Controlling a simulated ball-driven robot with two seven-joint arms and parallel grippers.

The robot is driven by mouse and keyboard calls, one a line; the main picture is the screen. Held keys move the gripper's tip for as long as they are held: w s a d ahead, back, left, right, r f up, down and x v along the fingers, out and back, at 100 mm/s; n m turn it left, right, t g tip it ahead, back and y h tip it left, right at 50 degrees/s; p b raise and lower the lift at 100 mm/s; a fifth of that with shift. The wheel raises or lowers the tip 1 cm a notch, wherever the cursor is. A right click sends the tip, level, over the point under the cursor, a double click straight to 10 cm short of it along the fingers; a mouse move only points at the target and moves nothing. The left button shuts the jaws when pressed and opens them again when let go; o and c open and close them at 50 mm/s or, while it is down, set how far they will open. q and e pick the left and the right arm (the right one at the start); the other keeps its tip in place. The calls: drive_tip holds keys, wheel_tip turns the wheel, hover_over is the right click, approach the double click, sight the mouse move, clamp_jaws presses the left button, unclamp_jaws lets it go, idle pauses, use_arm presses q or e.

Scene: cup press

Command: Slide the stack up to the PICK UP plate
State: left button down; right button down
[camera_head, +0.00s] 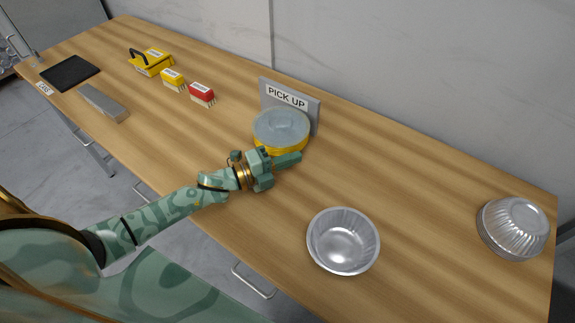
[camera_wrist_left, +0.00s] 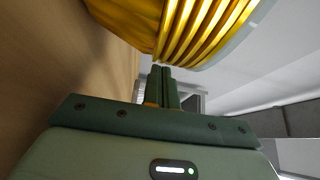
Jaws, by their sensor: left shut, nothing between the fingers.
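The stack (camera_head: 281,128) is a round yellow ribbed piece with a grey translucent top. It stands just in front of the grey PICK UP plate (camera_head: 287,97), which is upright at the table's back edge. Whether the stack touches the plate cannot be told. My left gripper (camera_head: 294,158) is shut and empty at the near side of the stack, low over the table. In the left wrist view its closed fingers (camera_wrist_left: 165,85) lie right by the yellow ribbed side of the stack (camera_wrist_left: 190,30). My right gripper is not in view.
An open silver bowl (camera_head: 343,241) stands at the front, right of my left arm. Upturned silver bowls (camera_head: 513,228) are stacked at the far right. A red block (camera_head: 202,94), a yellow block (camera_head: 173,79), a yellow box (camera_head: 151,62) and a black pad (camera_head: 70,73) lie to the left.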

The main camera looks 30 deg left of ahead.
sight(273, 146)
use_arm(q)
drive_tip(key=shift+w+a, duration=0.2)
drive_tip(key=shift+a, duration=0.5)
drive_tip(key=a, duration=0.1)
drive_tip(key=w+a+b, duration=0.1)
drive_tip(key=a, duration=0.2)
drive_tip(key=shift+w+a+f+b, duration=0.1)
drive_tip(key=shift+w+a+b, duration=0.2)
drive_tip(key=shift+b, duration=0.05)
drive_tip(key=shift+d, duration=0.1)
